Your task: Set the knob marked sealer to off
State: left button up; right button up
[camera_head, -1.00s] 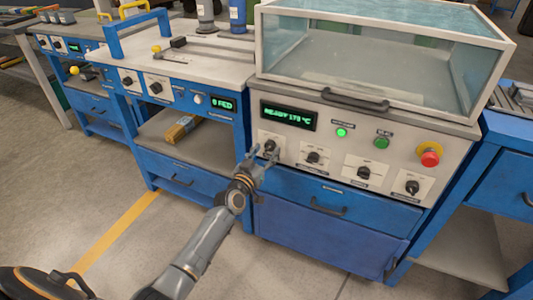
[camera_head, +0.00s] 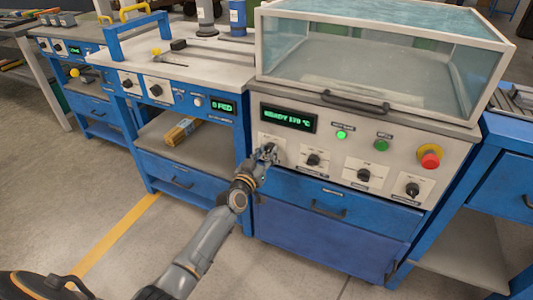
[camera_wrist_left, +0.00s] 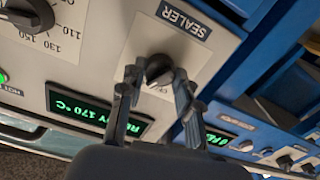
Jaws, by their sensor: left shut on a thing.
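The dark sealer knob (camera_wrist_left: 159,66) sits on a pale plate under the "SEALER" label (camera_wrist_left: 184,20) in the left wrist view. My left gripper (camera_wrist_left: 157,78) is shut on this knob, one finger on each side. In the head view my left gripper (camera_head: 268,153) is at the leftmost knob of the pale machine panel, and it mostly covers the knob there. The lettering around the knob is partly hidden, and I cannot tell which mark it points to. My right gripper is not in view.
The panel also has a green display (camera_head: 288,117) reading READY 170 °C, other dark knobs (camera_head: 313,160), green lights (camera_head: 341,135) and a red stop button (camera_head: 430,159). A glass-sided hood (camera_head: 385,60) stands above. A blue drawer (camera_head: 345,200) lies below.

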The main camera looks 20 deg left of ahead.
pick_arm(q)
jog(key=n, duration=0.6)
jog(key=shift+n, duration=0.3)
jog(key=n, duration=0.3)
jog(key=shift+n+b, duration=0.3)
jog(key=shift+n, duration=0.6)
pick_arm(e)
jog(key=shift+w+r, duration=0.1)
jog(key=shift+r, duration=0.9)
pick_arm(q)
jog(key=shift+n, duration=0.3)
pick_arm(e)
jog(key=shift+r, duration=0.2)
pick_arm(q)
jog(key=o, duration=1.2)
jog(key=shift+c, duration=0.2)
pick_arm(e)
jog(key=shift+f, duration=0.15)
